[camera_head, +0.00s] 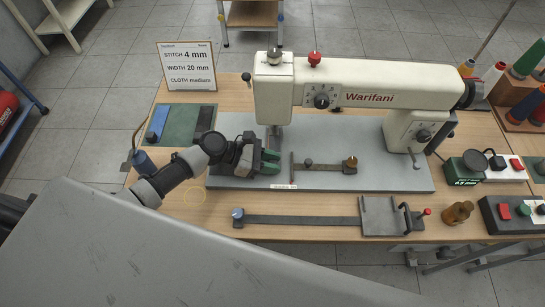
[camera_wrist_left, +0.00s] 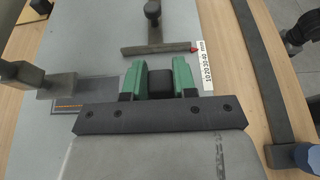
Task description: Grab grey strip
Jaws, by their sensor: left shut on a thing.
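A green mat (camera_head: 181,124) lies at the left of the table. On it are a dark grey strip (camera_head: 205,120) at its right side and a blue piece (camera_head: 158,121) at its left. My left gripper (camera_head: 270,161) has green fingers and is on the sewing machine's grey bed, just below the machine head and to the right of the mat. In the left wrist view, the fingers (camera_wrist_left: 160,80) are closed about a dark block-like piece (camera_wrist_left: 160,84); I cannot tell whether it is a strip. My right gripper is not in view.
The white sewing machine (camera_head: 362,84) stands over its grey bed (camera_head: 350,180). A bar with knobs (camera_head: 325,166) lies right of the fingers. A long dark bar (camera_head: 300,220) lies in front. A sign (camera_head: 187,66) stands at the back left. Thread spools (camera_head: 493,72) are at the right.

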